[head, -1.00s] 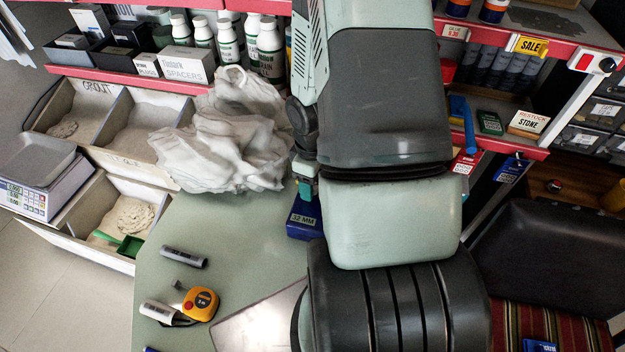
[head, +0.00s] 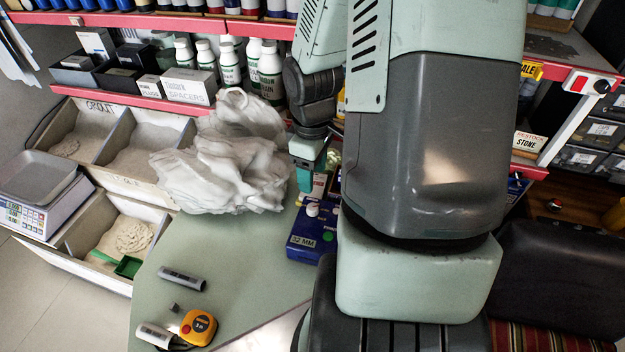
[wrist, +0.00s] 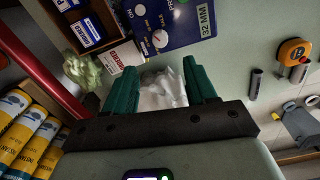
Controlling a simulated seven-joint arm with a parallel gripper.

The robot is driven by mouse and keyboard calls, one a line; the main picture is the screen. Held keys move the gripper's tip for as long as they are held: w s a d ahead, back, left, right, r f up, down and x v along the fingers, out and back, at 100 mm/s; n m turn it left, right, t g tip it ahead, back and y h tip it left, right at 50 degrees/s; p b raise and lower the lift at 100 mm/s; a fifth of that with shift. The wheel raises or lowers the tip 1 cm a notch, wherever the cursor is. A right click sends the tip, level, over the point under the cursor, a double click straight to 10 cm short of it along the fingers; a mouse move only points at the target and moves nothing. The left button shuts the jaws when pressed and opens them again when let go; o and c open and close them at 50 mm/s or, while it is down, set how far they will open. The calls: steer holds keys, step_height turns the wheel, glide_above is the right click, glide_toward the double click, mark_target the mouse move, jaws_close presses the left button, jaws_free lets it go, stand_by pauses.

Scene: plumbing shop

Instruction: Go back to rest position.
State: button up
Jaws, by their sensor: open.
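My gripper (head: 310,182) hangs above the counter, over the back of a blue box marked 32 MM (head: 312,240). In the wrist view my gripper (wrist: 160,68) has its two teal fingers apart. Something pale and translucent (wrist: 162,90) shows between them; I cannot tell what it is or how near it lies. The blue box (wrist: 210,25) also shows beyond the fingers, with a white knob on it. My arm hides part of the counter to the right of the box.
A large crumpled white sheet (head: 225,160) stands just left of my gripper. A grey cylinder (head: 183,279) and a yellow tape measure (head: 198,326) lie on the green counter (head: 240,270). Shelves with white bottles (head: 268,72) are behind. The counter's middle is clear.

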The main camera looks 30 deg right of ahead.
steer(key=shift+r, duration=0.1)
stand_by(0.4)
steer(key=w+a+r+m+t+h, duration=0.1)
steer(key=w+a+r+t, duration=0.15)
steer(key=r, duration=0.45)
steer(key=w+a+r+m+t, duration=0.1)
steer(key=a+r, duration=0.3)
steer(key=r, duration=0.4)
steer(key=s+a+r+m+t+y, duration=0.1)
steer(key=s+a+r+m+t, duration=0.15)
steer(key=a+r, duration=0.4)
steer(key=s+a+r+m+t, duration=0.1)
steer(key=s+a+r+t, duration=0.2)
steer(key=r, duration=0.7)
steer(key=s+d+f+g, duration=0.1)
steer(key=s+d+f, duration=0.1)
steer(key=s, duration=0.3)
steer(key=s+d+f+m+g, duration=0.1)
steer(key=s+d+f+g, duration=0.1)
steer(key=s, duration=0.3)
steer(key=shift+s+f, duration=0.3)
steer(key=shift+f, duration=0.1)
steer(key=shift+m, duration=0.25)
